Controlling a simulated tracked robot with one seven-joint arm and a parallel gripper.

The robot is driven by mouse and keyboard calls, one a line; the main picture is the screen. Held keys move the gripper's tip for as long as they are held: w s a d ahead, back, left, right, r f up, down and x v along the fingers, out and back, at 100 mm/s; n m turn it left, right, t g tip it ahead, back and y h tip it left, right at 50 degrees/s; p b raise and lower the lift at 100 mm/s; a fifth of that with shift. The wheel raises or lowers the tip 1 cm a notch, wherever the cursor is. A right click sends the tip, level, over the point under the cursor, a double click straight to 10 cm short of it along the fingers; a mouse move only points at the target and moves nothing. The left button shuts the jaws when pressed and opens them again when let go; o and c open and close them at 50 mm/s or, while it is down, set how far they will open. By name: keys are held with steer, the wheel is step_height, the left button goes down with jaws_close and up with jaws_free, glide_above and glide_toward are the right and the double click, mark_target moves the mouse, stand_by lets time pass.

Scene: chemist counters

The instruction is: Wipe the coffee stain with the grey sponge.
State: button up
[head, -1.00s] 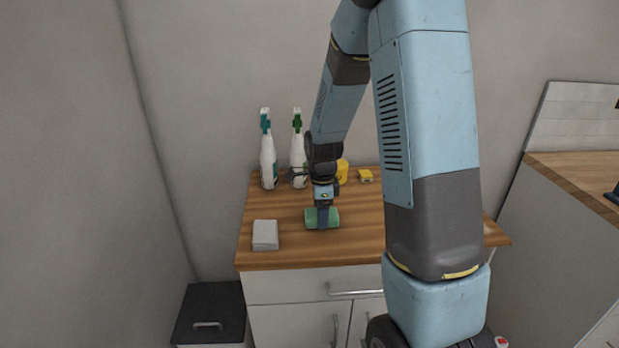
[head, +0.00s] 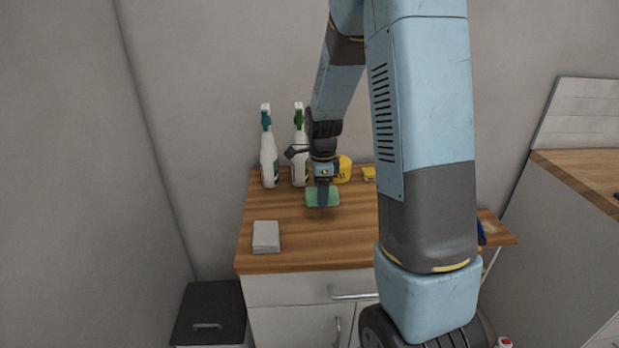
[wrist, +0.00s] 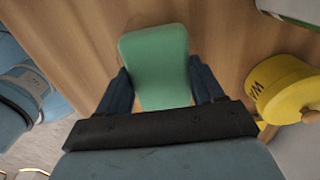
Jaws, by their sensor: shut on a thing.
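The grey sponge (head: 265,236) is a pale grey block lying at the front left of the wooden counter (head: 300,258). My gripper (head: 322,194) is shut on a green sponge (wrist: 155,55), well to the right of and behind the grey one. The green sponge also shows in the head view (head: 313,197), around the fingertips. In the wrist view it sits between my two dark fingers. I cannot tell how far it is above the counter. I make out no coffee stain; my arm covers the right part of the counter.
Two spray bottles (head: 268,155) (head: 299,158) stand at the back left. A yellow tub (head: 344,170) and a small yellow block (head: 369,174) are at the back, right of my gripper. The front middle of the counter is clear. A dark bin (head: 208,310) stands below left.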

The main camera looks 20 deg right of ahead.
steer(key=shift+d+r, duration=0.1)
steer(key=shift+r, duration=2.2)
